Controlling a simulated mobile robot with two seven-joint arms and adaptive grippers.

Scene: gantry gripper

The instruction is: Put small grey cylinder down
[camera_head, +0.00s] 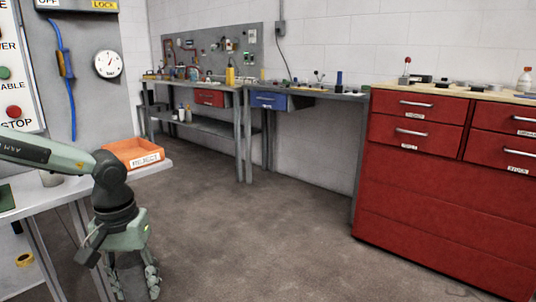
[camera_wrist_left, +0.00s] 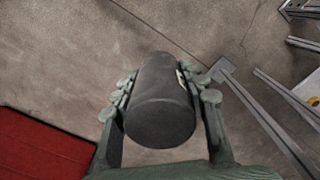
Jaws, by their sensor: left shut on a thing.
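A small dark grey cylinder (camera_wrist_left: 160,105) with a pale label patch on its side fills the middle of the left wrist view. My left gripper (camera_wrist_left: 160,97) is shut on it, with a finger along each side. In the head view my left gripper (camera_head: 135,282) hangs at the lower left, pointing down, beside the white table. The cylinder is hard to make out there between the fingers. My right gripper is in neither view.
The white table (camera_head: 45,200) at the left carries an orange bin (camera_head: 133,154). A red drawer cabinet (camera_head: 440,190) stands at the right, with small items on top. Grey workbenches (camera_head: 330,94) line the back wall. The floor (camera_head: 250,235) between them is clear.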

